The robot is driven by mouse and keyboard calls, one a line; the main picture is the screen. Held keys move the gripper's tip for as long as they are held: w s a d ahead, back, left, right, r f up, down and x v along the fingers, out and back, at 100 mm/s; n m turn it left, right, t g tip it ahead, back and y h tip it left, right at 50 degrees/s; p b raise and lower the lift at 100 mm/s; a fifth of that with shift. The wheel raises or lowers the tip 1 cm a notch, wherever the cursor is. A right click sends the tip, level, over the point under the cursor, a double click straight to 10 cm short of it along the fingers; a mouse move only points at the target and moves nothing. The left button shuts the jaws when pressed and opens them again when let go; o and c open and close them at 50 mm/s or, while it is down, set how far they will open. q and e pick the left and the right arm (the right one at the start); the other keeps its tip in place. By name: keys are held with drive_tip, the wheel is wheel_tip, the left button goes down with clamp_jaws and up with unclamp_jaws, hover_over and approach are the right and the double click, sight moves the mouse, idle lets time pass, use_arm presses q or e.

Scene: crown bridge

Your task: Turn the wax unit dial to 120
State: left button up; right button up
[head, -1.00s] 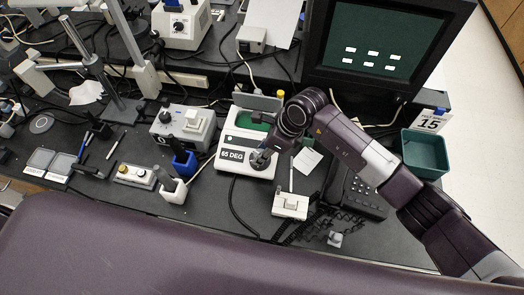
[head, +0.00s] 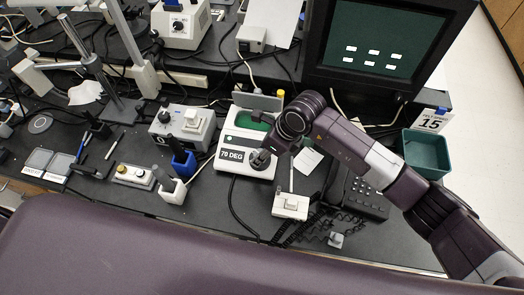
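The wax unit (head: 228,165) is a white box with a green well and an open lid, near the middle of the bench in the head view. Its front display (head: 231,155) reads 70 DEG. My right gripper (head: 261,160) is at the right end of the unit's front, beside the display. It covers the spot where the dial would be, so the dial is hidden. The fingers are too small and dark to tell if they are shut on it. My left gripper is not in view.
A white switch box (head: 290,206) and a black telephone (head: 361,198) sit right of the unit. A blue holder (head: 184,163) and a white holder (head: 172,190) stand close on its left. A green bin (head: 426,153) is at the right edge.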

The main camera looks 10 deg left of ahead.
drive_tip(key=v, duration=1.2)
drive_tip(key=shift+s, duration=0.1)
